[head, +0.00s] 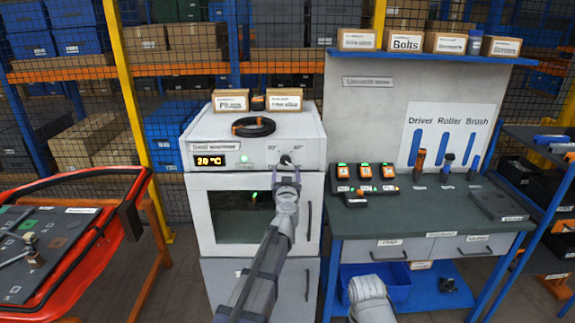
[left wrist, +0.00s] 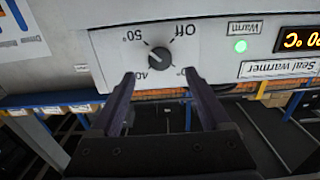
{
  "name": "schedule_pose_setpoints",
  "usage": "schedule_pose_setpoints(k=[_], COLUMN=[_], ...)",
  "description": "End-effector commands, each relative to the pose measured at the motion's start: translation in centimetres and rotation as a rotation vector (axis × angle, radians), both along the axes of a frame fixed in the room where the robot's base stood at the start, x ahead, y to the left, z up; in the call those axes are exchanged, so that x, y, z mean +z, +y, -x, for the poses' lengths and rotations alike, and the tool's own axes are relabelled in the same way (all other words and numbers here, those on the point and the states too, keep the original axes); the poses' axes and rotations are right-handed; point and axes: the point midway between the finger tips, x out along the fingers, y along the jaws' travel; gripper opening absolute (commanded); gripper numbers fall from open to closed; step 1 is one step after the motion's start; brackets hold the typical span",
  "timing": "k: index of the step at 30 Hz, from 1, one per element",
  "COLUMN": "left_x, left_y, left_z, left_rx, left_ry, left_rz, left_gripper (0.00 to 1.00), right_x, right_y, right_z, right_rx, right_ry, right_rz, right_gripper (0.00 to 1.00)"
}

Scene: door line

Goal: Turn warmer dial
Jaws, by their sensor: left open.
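The seal warmer (head: 200,160) is a white cabinet with a glass door. Its display (head: 210,160) reads 20 °C, and a green lamp beside it is lit. The dark round warmer dial (head: 286,160) sits on the panel's right. In the left wrist view, upside down, the dial (left wrist: 160,58) has marks Off, 50°, 40 and one partly hidden by a finger. I cannot tell its pointer's setting surely. My left gripper (head: 287,174) is open and empty in front of the dial; its fingertips (left wrist: 159,80) appear just short of it. My right gripper is out of view.
A black cable coil (head: 254,127) and small boxes (head: 231,100) lie on the warmer. A workbench (head: 400,215) with orange-faced devices (head: 365,172) and tools stands right. A red-framed cart (head: 70,255) stands left. A blue bin (head: 380,285) sits below the bench.

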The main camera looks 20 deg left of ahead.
Motion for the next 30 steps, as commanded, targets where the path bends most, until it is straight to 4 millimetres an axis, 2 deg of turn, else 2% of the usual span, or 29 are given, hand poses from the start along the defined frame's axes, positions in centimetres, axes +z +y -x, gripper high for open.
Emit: schedule_pose_setpoints(k=[12, 15, 22, 23, 30], left_x=[0.0, 0.0, 0.0, 0.0, 0.0], left_y=[1.7, 1.8, 1.9, 1.9, 1.8], left_z=[-6.0, -6.6, -6.5, -6.5, -6.5], left_rx=[-0.001, -0.001, -0.002, -0.002, -0.002], left_ry=[0.000, 0.000, 0.000, 0.000, 0.000], left_rz=[0.000, 0.000, 0.000, 0.000, 0.000], left_gripper=[0.80, 0.80, 0.80, 0.79, 0.52], right_x=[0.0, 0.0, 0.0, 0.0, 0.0], right_y=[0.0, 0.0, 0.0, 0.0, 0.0], right_z=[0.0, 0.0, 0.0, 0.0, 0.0], right_rx=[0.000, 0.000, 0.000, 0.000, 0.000], right_ry=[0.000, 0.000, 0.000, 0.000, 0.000], right_rz=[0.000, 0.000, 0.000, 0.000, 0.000], right_gripper=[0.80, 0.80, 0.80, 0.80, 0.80])
